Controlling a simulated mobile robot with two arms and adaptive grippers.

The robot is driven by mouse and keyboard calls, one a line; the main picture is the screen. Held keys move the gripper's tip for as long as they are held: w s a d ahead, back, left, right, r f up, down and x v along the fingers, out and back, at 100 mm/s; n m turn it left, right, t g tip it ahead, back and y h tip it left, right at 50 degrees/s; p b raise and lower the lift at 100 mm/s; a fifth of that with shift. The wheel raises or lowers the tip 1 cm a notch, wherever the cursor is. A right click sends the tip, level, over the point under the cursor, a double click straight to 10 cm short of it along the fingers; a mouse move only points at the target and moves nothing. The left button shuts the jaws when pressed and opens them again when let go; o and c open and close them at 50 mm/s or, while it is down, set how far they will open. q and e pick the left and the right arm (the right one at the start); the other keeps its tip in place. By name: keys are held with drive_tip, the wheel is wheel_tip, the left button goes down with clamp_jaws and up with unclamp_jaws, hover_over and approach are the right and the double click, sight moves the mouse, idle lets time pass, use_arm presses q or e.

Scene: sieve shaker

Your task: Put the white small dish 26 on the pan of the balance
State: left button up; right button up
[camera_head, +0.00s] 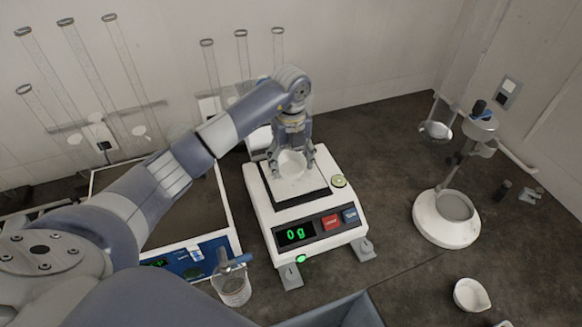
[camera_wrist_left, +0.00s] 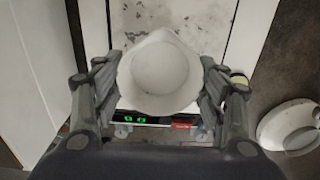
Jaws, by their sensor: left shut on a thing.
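In the left wrist view the dish (camera_wrist_left: 159,72) sits between the two fingers of my left gripper (camera_wrist_left: 160,85). The balance (camera_head: 262,207) is white, and its green display (camera_head: 295,235) reads 0 g. I cannot tell whether the dish is touching the pan. My right gripper does not show in either view.
A second white dish (camera_head: 471,295) with a spout lies at the right front. A white stand (camera_head: 447,218) with a round base is right of the balance. A glass beaker (camera_head: 232,288) stands at the front left. Tall glass cylinders (camera_head: 85,60) line the back wall.

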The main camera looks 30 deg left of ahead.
sight(291, 170)
use_arm(q)
wheel_tip(291, 170, down, 2)
drive_tip(key=shift+s+f+p, duration=0.1)
drive_tip(key=shift+s+p, duration=0.05)
drive_tip(key=shift+p, duration=0.5)
drive_tip(key=shift+f, duration=0.5)
drive_tip(key=shift+f, duration=0.15)
drive_tip(key=o, duration=1)
